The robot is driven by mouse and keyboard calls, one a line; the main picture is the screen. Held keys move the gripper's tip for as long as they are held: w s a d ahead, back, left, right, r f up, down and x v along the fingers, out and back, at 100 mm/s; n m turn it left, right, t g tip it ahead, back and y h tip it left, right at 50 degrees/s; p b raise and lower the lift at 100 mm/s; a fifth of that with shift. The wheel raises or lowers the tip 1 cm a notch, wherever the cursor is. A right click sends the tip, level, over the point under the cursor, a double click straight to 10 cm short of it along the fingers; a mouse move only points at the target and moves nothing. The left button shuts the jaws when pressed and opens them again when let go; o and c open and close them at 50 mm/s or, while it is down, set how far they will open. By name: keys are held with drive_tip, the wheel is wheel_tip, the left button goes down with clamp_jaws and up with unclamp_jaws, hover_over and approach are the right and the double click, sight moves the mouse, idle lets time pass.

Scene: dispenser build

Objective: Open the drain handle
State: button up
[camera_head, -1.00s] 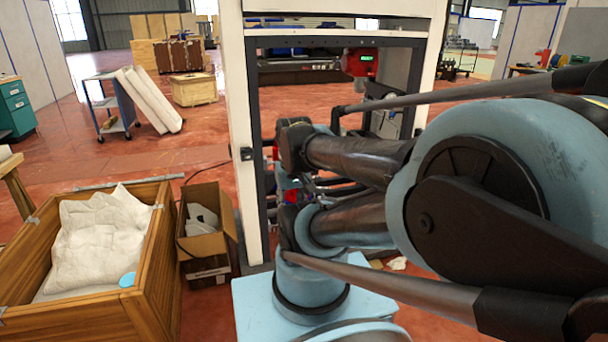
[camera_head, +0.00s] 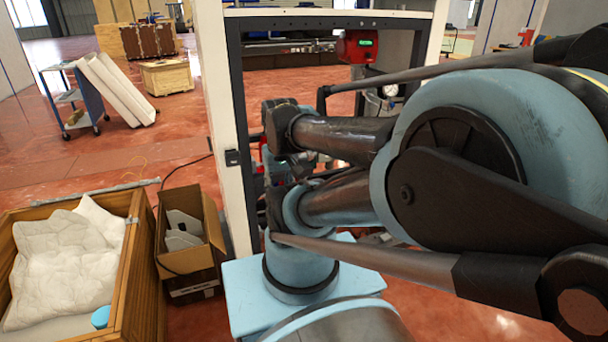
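A white and black frame (camera_head: 216,120) of the dispenser stands in the middle of the view. A red device (camera_head: 357,46) with a green display hangs in its upper right part. A round gauge (camera_head: 390,90) shows below the red device, partly behind my arm. Some red parts show low inside the frame, mostly behind my arm. I cannot make out the drain handle. My blue and black arm crosses the right half of the view and reaches toward the frame. My gripper cannot be made out.
A blue cart (camera_head: 66,98) with leaning white panels and a wooden box (camera_head: 166,77) are farther back. Red floor between them is clear.

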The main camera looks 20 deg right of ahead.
drive_tip(key=w+d+r+m, duration=0.1)
drive_tip(key=w+d+r, duration=0.1)
drive_tip(key=w+r, duration=0.35)
drive_tip(key=w+d+r+m, duration=0.1)
drive_tip(key=w+d+r, duration=0.1)
drive_tip(key=w, duration=0.7)
drive_tip(key=w+d+m, duration=0.1)
drive_tip(key=w+d, duration=0.3)
drive_tip(key=w, duration=0.4)
drive_tip(key=w+d+m, duration=0.2)
drive_tip(key=w+d, duration=0.1)
drive_tip(key=w, duration=0.4)
drive_tip(key=w+d+f+m, duration=0.2)
drive_tip(key=w+d+f, duration=0.45)
drive_tip(key=w, duration=0.35)
drive_tip(key=w+d+f+m, duration=0.2)
drive_tip(key=w+d+f, duration=0.5)
drive_tip(key=w, duration=0.4)
drive_tip(key=w+d+f+m+g, duration=0.1)
drive_tip(key=w+d+f+m, duration=0.3)
drive_tip(key=w+f, duration=0.4)
drive_tip(key=w+d+f+m+g, duration=0.1)
drive_tip(key=w+d+f+m, duration=0.35)
drive_tip(key=w+f, duration=0.4)
drive_tip(key=f, duration=1)
drive_tip(key=a+f, duration=0.1)
drive_tip(key=f, duration=0.5)
